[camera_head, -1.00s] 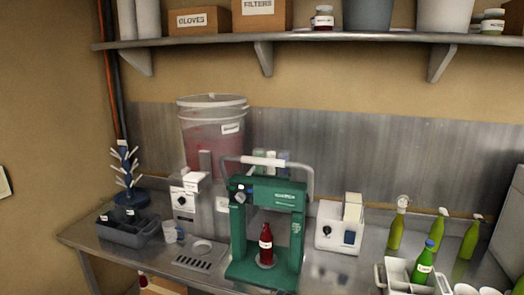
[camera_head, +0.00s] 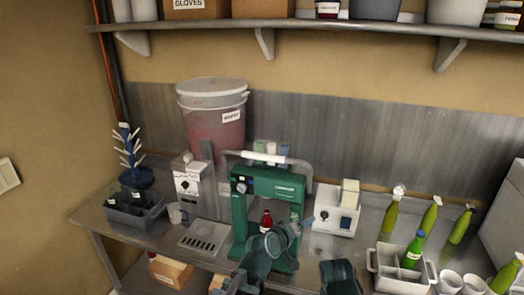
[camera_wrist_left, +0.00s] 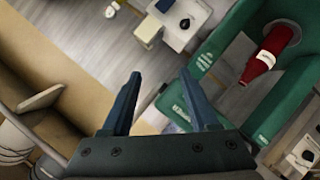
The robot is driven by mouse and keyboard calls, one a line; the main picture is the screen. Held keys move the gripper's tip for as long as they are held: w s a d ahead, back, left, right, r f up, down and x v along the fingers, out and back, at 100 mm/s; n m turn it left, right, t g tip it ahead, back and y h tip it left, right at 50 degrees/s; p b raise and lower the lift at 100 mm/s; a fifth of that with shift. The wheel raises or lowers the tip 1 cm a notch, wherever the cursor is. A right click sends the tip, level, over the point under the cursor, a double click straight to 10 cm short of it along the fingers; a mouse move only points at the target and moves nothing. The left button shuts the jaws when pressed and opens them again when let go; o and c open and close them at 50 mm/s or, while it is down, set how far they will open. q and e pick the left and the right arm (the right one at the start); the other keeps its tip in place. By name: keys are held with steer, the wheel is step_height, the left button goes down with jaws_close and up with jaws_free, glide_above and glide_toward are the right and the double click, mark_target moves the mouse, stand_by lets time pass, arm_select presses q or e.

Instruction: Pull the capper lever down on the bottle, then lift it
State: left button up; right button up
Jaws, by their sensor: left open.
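The green capper (camera_head: 272,182) stands on the steel bench in the middle of the head view. Its lever (camera_head: 266,158), a grey bar with a white grip, is raised above the frame. A red bottle (camera_head: 266,219) with a white label stands between the uprights; my left arm covers its lower part. The bottle (camera_wrist_left: 266,55) also shows inside the capper frame (camera_wrist_left: 212,58) in the left wrist view, which is turned over. My left gripper (camera_wrist_left: 157,80) is open and empty, beside and apart from the capper; it shows small in the head view (camera_head: 306,222).
A white box with a black knob (camera_head: 334,214) stands right of the capper. A crate (camera_head: 400,283) with a green bottle is further right. A dispenser (camera_head: 189,187), a drip tray (camera_head: 204,238) and a large bucket (camera_head: 212,120) are left. A wall shelf (camera_head: 300,24) runs above.

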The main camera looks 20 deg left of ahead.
arm_select(q)
step_height(320, 180, up, 7)
steer(key=w+a+n+t+y, duration=0.2)
steer(key=n+t, duration=0.3)
steer(key=n+t+y, duration=0.1)
steer(key=n+y, duration=0.9)
steer(key=n, duration=0.3)
glide_toward(263, 159)
steer(key=shift+m, duration=0.3)
steer(key=p+x, duration=0.2)
steer(key=x, duration=0.9)
steer(key=shift+w+a, duration=0.2)
steer(key=shift+w, duration=0.05)
jaws_close()
